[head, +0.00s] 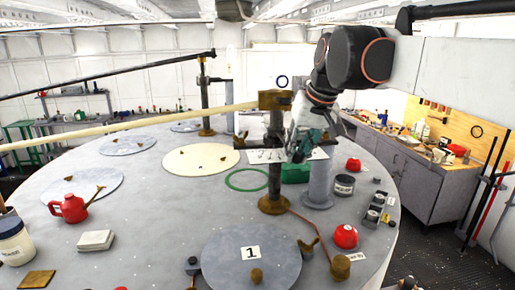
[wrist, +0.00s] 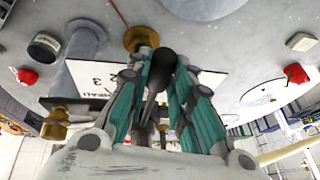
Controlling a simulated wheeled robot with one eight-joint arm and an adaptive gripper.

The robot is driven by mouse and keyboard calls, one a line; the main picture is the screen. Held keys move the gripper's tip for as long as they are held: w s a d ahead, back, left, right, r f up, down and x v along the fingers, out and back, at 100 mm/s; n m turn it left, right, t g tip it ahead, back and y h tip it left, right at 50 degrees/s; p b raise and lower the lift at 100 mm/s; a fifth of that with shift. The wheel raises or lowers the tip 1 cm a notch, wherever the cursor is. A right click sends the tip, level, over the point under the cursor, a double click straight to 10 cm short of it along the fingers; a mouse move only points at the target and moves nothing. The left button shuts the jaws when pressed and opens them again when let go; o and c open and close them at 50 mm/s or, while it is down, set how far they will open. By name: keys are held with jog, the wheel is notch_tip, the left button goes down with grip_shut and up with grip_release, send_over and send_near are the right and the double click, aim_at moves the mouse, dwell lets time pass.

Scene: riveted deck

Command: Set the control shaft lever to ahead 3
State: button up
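The control shaft (head: 275,180) is a dark upright post on a brass base in the head view. A white dial plate (head: 262,156) sits across it. In the wrist view the dial plate (wrist: 100,82) shows the letters "HEAD" and the figures 2 and 3, partly covered by my fingers. The dark, round-ended lever (wrist: 163,68) lies between the teal-padded fingers of my gripper (wrist: 162,76). The fingers are close on both sides of it; firm contact is unclear. In the head view my gripper (head: 303,150) is beside the shaft, and the lever is hidden there.
A grey post (head: 318,185) stands just right of the shaft. A red oil can (head: 70,208) is at left. A pale pole (head: 130,124) crosses the left side above the deck.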

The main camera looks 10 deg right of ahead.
jog(key=shift+d, duration=0.1)
grip_shut()
jog(key=d+n, duration=0.1)
jog(key=d, duration=0.1)
jog(key=w+d+n+y, duration=0.1)
jog(key=d+n, duration=0.1)
jog(key=d, duration=0.1)
jog(key=w+d+n+g, duration=0.1)
jog(key=d, duration=0.2)
jog(key=shift+n+y, duration=0.3)
jog(key=shift+n, duration=0.1)
jog(key=shift+w+d+n, duration=0.25)
jog(key=shift+d+n, duration=0.05)
jog(key=shift+d, duration=0.2)
jog(key=shift+w+d+n, duration=0.2)
jog(key=shift+d+n, duration=0.1)
jog(key=shift+d, duration=0.15)
jog(key=o, duration=0.9)
grip_release()
jog(key=v, duration=1.2)
jog(key=shift+w+d, duration=0.2)
